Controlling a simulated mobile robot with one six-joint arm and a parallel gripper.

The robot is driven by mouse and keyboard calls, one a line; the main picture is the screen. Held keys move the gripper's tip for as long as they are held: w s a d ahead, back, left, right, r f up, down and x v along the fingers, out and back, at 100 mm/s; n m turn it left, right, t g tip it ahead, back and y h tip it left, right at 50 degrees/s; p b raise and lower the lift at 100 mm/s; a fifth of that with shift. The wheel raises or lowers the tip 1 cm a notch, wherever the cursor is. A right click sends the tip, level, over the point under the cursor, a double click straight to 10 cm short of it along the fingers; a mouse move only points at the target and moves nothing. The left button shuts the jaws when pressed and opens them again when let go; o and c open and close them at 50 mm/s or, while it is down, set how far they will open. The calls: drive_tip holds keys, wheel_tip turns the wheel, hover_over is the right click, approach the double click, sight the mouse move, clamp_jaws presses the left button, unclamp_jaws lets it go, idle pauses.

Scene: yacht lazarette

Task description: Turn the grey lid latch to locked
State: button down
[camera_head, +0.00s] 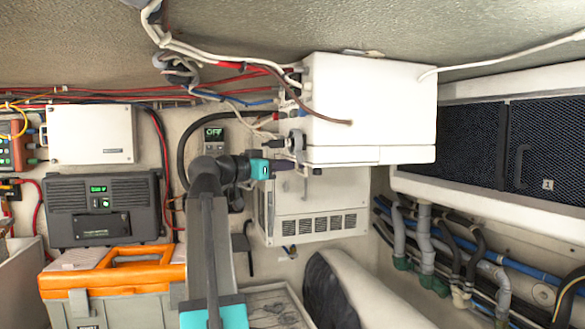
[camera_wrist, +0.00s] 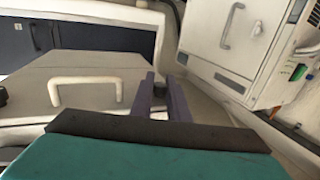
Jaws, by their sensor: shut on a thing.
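My gripper (camera_head: 284,165) is at the lower left edge of the big white box (camera_head: 372,105) in the head view, its arm reaching up from below. In the wrist view, the two dark purple fingers of my gripper (camera_wrist: 162,94) stand a little apart, closed on a small grey piece between them. This appears to be the grey lid latch (camera_wrist: 161,88). The fingers hide most of it, and its turned position cannot be read. In the wrist view, a pale lid with a cream handle (camera_wrist: 84,90) lies left of the fingers.
Cables and a hose run close to the arm at the white box's left side. An orange-lidded toolbox (camera_head: 112,270) stands at lower left. A grey charger unit (camera_head: 103,208) and a display reading OFF (camera_head: 214,134) are on the wall. Pipes (camera_head: 425,235) run at right.

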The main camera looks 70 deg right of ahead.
drive_tip(key=shift+s+f+n+t+h+b, duration=0.1)
drive_tip(key=shift+n+t+h+b, duration=0.5)
drive_tip(key=shift+n+t, duration=0.9)
drive_tip(key=shift+t+h, duration=0.3)
drive_tip(key=shift+t, duration=0.6)
drive_tip(key=c, duration=1.7)
unclamp_jaws()
